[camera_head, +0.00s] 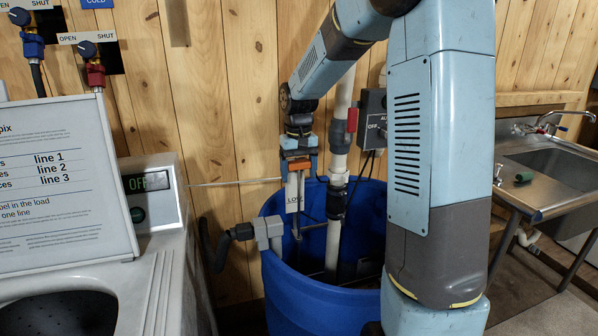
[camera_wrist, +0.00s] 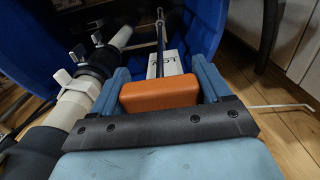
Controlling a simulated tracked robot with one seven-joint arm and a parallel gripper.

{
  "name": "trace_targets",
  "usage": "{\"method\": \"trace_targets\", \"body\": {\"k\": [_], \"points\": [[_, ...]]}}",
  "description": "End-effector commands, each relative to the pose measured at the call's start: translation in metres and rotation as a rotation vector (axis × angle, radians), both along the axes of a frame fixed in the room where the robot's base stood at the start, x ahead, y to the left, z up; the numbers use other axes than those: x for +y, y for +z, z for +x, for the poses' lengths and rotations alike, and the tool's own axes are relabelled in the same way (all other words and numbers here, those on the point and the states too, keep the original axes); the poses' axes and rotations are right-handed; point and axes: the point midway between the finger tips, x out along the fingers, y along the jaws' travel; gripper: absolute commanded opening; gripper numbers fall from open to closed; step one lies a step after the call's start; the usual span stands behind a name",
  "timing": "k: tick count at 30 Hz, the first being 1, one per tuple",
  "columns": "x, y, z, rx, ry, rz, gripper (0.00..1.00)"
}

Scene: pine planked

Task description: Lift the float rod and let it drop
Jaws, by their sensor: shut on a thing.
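The float rod (camera_head: 297,222) hangs down inside the blue barrel (camera_head: 272,285), with an orange block at its top. A white tag with lettering, probably "LOW", sits below the orange block. My gripper (camera_head: 299,170) is above the barrel's rim, pointing down, shut on the orange block of the float rod. In the wrist view the orange block (camera_wrist: 160,96) lies between my two blue fingers (camera_wrist: 165,86), and the thin metal rod (camera_wrist: 160,28) runs on beyond it. The rod's lower end is hidden in the barrel.
A white pipe (camera_head: 333,245) with dark fittings stands close beside the rod. A grey switch box (camera_head: 374,112) is on the wall. A washer with a sign (camera_head: 60,185) stands left; a steel sink (camera_head: 560,160) stands right. A thin horizontal rod (camera_head: 235,183) reaches left from near my gripper.

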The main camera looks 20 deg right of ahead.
Motion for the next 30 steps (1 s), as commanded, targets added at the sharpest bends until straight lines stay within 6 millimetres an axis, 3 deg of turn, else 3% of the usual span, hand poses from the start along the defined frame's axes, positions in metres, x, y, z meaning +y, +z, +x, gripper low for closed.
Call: {"method": "trace_targets", "body": {"k": [9,13,19,26,27,30], "points": [[0.000,0.000,0.000,0.000,0.000,0.000,0.22],[0.000,0.007,0.000,-0.002,0.000,-0.001,0.22],[0.000,0.033,0.001,-0.006,0.000,-0.001,0.22],[0.000,0.035,0.002,-0.009,0.000,-0.001,0.22],[0.000,0.035,0.002,-0.009,0.000,-0.001,0.79],[0.000,0.035,0.001,-0.007,0.000,-0.001,0.88]]}}
